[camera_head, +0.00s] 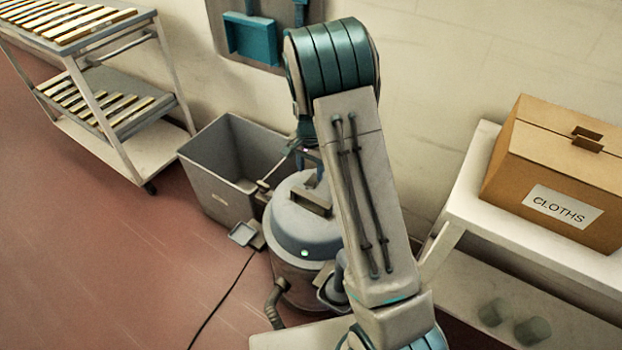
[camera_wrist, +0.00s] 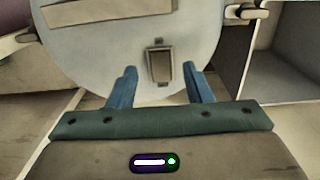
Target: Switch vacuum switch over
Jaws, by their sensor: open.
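The vacuum (camera_head: 300,222) is a round grey canister with a domed lid, standing on the floor and partly hidden behind my arm. A small green light shows on its front. In the wrist view, its pale lid (camera_wrist: 100,60) fills the upper middle. The vacuum switch (camera_wrist: 160,64) is a small brownish rectangle in a dark frame on that lid. My gripper (camera_wrist: 163,72) is open, with one blue finger on each side of the switch in the picture. I cannot tell whether the fingers touch the lid. The head view mostly hides my gripper behind the arm.
A grey open bin (camera_head: 205,178) stands close behind the vacuum on the left. A cart with slatted shelves (camera_head: 140,160) is further left. A white bench (camera_head: 490,215) with a cardboard CLOTHS box (camera_head: 560,165) is on the right. A black cord crosses the clear red floor.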

